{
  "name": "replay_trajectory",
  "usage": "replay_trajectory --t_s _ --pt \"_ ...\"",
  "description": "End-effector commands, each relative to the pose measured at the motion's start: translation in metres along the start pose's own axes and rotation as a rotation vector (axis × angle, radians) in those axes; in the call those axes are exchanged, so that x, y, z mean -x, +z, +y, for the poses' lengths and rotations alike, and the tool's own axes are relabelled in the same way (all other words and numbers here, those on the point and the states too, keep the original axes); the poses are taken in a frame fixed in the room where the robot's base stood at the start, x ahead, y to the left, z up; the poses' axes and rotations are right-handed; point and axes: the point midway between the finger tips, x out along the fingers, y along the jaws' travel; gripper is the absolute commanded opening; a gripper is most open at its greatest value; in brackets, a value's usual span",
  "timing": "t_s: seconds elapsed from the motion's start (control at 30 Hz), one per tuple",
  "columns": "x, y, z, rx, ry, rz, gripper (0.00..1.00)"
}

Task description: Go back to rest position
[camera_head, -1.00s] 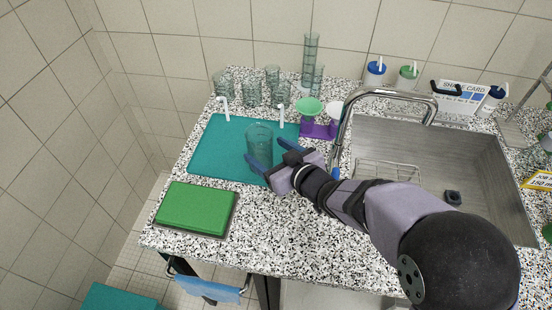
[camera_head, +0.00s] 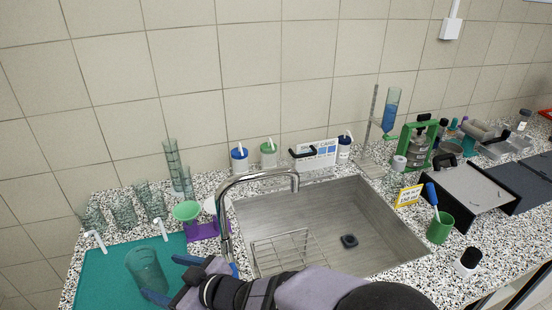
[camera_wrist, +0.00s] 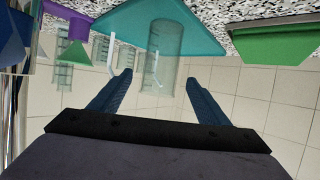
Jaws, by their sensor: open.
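My gripper (camera_head: 160,277) is open, low at the left of the head view, with its two blue fingers spread toward a clear glass cylinder (camera_head: 143,263). The cylinder stands upright on the teal mat (camera_head: 101,281). In the wrist view, the picture is upside down; the cylinder (camera_wrist: 165,40) shows ahead between the two fingers (camera_wrist: 158,84), with nothing held. I cannot tell how far the fingertips reach around it. My forearm covers the front of the counter in the head view.
A curved tap (camera_head: 223,220) rises beside the steel sink (camera_head: 325,225), close to my arm. Several glasses (camera_head: 122,209) and a purple stand with a green funnel (camera_head: 187,211) are behind the mat. A green block (camera_wrist: 270,38) lies beside the mat. Bottles and a tray stand right.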

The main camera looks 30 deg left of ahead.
Motion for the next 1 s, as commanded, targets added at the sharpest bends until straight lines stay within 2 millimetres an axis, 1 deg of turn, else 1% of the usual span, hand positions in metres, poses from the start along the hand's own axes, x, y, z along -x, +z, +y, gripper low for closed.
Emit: replay_trajectory --t_s 0.17,0.27,0.5,0.7,0.8,1.0 --pt "0.014 -0.008 0.011 0.143 0.037 -0.014 0.7" --pt "0.029 -0.013 0.022 0.293 0.071 -0.036 0.7" --pt "0.075 -0.024 0.051 0.76 0.146 -0.14 0.7" --pt "0.115 -0.028 0.07 1.15 0.166 -0.262 0.7" --pt "0.132 -0.028 0.076 1.312 0.159 -0.32 0.7" --pt "0.159 -0.024 0.087 1.536 0.134 -0.42 0.7"
